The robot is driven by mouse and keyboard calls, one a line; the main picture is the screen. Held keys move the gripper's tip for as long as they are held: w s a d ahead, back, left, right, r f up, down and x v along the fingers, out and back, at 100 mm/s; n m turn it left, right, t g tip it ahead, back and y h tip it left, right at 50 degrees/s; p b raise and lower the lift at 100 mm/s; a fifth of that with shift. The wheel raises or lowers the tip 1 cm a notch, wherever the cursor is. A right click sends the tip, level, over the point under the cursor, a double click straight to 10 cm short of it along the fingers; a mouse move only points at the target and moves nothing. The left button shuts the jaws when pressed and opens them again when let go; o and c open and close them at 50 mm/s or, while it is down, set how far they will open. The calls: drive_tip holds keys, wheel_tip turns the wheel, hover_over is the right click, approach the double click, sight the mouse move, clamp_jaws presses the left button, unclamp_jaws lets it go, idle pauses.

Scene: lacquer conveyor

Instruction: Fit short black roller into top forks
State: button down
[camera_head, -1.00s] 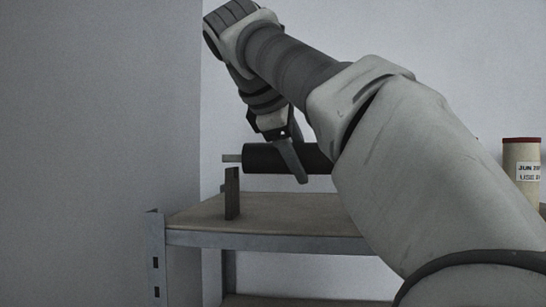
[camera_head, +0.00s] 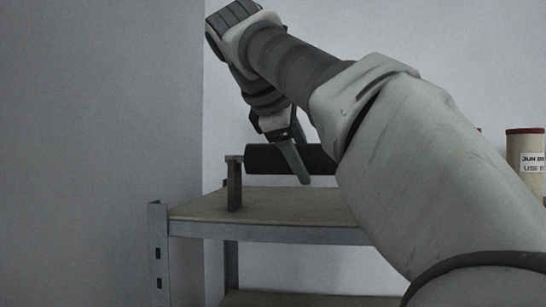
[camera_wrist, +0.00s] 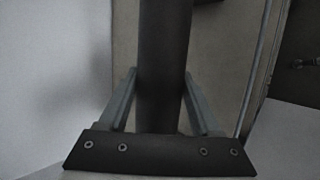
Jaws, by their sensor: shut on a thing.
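The short black roller (camera_head: 262,158) is held level above the shelf in the head view. My gripper (camera_head: 299,166) is shut on it, one finger showing across its near side. In the wrist view, the roller (camera_wrist: 163,55) runs lengthwise between the two fingers of my gripper (camera_wrist: 162,98). A dark upright fork (camera_head: 234,187) stands on the shelf at the roller's left end. The roller's left axle is at the height of the fork's top; I cannot tell if it is seated. The roller's right end and any other fork are hidden behind my arm.
The shelf (camera_head: 265,231) has a brown top and a grey metal edge, with a post (camera_head: 158,250) at its left corner. A cream canister with a dark red lid (camera_head: 526,150) stands at the far right. The shelf's right part is hidden.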

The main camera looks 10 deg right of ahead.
drive_tip(key=shift+f+b, duration=0.5)
drive_tip(key=shift+f, duration=0.15)
unclamp_jaws()
drive_tip(key=p+v, duration=0.2)
drive_tip(key=v, duration=0.8)
drive_tip(key=shift+s+a+r, duration=0.1)
drive_tip(key=shift+a+r, duration=0.1)
drive_tip(key=shift+a, duration=0.05)
drive_tip(key=shift+s+a+r, duration=0.3)
drive_tip(key=shift+s+r, duration=0.1)
drive_tip(key=shift+s, duration=0.1)
idle(0.5)
